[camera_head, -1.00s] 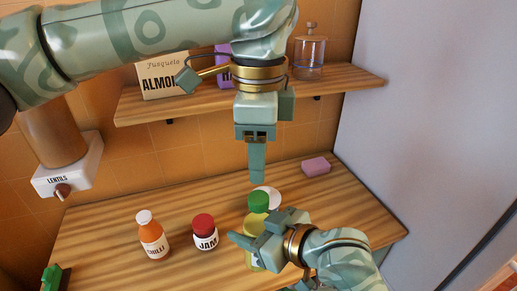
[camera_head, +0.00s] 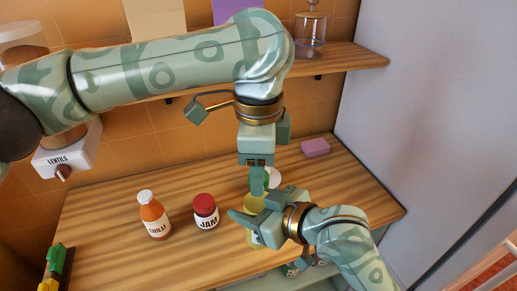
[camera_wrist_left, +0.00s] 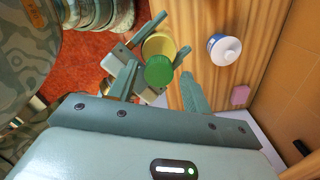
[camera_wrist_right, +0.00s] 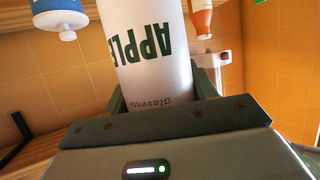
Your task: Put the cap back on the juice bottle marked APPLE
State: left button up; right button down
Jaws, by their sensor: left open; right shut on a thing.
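The APPLE juice bottle is yellow (camera_head: 255,204) with a white label (camera_wrist_right: 155,65). It stands at the front of the counter. My right gripper (camera_head: 256,219) is shut on its body; the label reads upside down in the right wrist view. The green cap (camera_wrist_left: 159,71) shows over the yellow bottle top (camera_wrist_left: 160,44) in the left wrist view. I cannot tell whether it is seated. My left gripper (camera_wrist_left: 160,90) is open, pointing down with its fingers on either side of the cap. In the head view my left gripper (camera_head: 257,190) mostly hides the cap.
A chili bottle (camera_head: 154,216) and a jam jar (camera_head: 205,211) stand left of the APPLE bottle. A blue and white bottle (camera_wrist_left: 222,48) stands behind it. A pink sponge (camera_head: 316,147) lies further back. A shelf (camera_head: 345,62) hangs above; the lentils dispenser (camera_head: 65,158) is at left.

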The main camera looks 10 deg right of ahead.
pick_arm(q)
jog(key=shift+f, duration=0.2)
jog(key=c, duration=1)
jog(key=o, duration=1.2)
jog(key=shift+c, duration=0.2)
notch_tip(320, 180, up, 12)
